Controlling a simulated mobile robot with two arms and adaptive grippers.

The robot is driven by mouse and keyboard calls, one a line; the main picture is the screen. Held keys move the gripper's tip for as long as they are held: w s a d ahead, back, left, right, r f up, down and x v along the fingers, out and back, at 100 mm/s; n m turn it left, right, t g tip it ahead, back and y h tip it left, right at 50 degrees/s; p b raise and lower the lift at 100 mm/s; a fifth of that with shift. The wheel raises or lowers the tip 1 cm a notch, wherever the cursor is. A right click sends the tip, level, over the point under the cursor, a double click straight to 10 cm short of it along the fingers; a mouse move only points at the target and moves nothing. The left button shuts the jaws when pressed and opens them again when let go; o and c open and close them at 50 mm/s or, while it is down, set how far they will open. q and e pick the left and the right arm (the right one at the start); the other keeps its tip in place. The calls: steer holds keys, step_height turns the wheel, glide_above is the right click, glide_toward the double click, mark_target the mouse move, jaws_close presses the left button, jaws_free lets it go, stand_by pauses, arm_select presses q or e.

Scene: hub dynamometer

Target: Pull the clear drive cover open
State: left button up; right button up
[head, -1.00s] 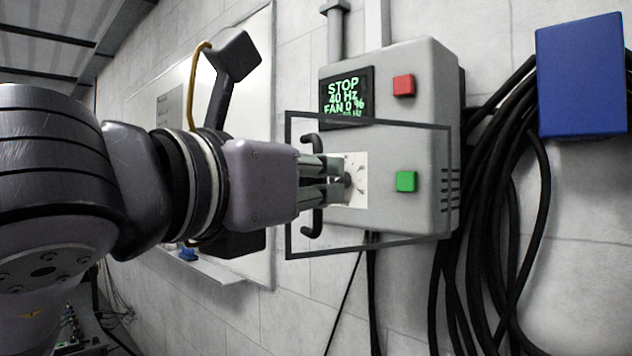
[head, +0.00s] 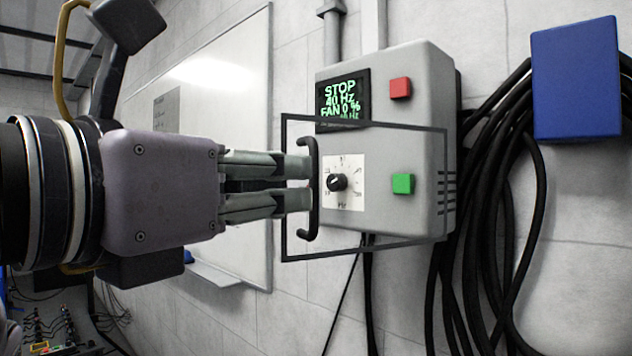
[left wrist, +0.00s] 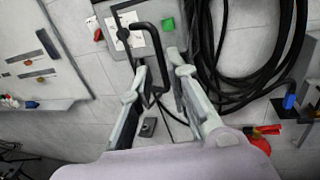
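The clear drive cover (head: 365,124) is a see-through pane in a dark frame, standing across the front of the grey drive box (head: 385,80). Its black upright handle (head: 314,225) is on the left side and also shows in the left wrist view (left wrist: 152,25). My left gripper (head: 308,183) points right, with its fingertips at the middle of the handle. In the left wrist view its fingers (left wrist: 160,66) are spread, with the handle in or just ahead of the gap; contact cannot be told. My right gripper is not in view.
Behind the pane are a dial (head: 337,182) and a green button (head: 403,184); a red button (head: 400,87) is above. Black cables (head: 490,200) hang at right below a blue box (head: 577,80). A whiteboard (head: 225,95) is on the wall at left.

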arm_select(q)
steer(key=v, duration=0.6)
